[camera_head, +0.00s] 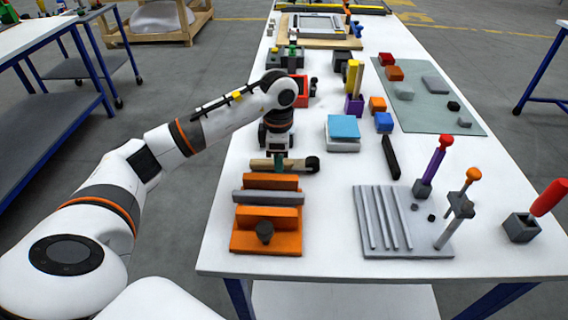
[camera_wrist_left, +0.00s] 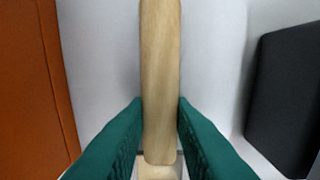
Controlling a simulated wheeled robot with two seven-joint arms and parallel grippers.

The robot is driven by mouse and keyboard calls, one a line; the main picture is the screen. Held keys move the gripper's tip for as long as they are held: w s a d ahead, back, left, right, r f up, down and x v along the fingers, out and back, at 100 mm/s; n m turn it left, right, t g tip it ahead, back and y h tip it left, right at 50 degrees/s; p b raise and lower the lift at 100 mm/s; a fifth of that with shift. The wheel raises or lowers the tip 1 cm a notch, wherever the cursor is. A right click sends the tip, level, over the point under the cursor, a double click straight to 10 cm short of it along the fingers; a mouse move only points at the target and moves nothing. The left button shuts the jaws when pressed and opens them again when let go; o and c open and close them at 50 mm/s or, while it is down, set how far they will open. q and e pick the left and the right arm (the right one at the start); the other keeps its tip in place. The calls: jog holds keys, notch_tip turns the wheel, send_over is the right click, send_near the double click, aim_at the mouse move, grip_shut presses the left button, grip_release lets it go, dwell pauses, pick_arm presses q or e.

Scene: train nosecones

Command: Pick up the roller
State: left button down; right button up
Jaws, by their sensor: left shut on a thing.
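The roller (camera_head: 265,165) has a light wooden handle and a dark head at its right end. It lies across the left part of the white table, just behind the orange fixture. My left gripper (camera_head: 279,161) reaches down from above and is shut on the wooden handle. In the left wrist view the wooden handle (camera_wrist_left: 160,80) runs up the picture between the two green fingertips (camera_wrist_left: 160,125), which touch it on both sides. I cannot tell whether the roller is off the table. My right gripper is not in view.
The orange fixture (camera_head: 268,243) with a grey bar stands in front of the roller. A blue-topped block (camera_head: 343,127) and a black bar (camera_head: 390,157) lie to the right. A grey grooved plate (camera_head: 385,215) is front right. Bare white table lies between fixture and plate.

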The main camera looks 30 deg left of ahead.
pick_arm(q)
notch_tip(320, 180, up, 10)
dwell(0.6)
jog(key=c, duration=1.9)
grip_release()
grip_shut()
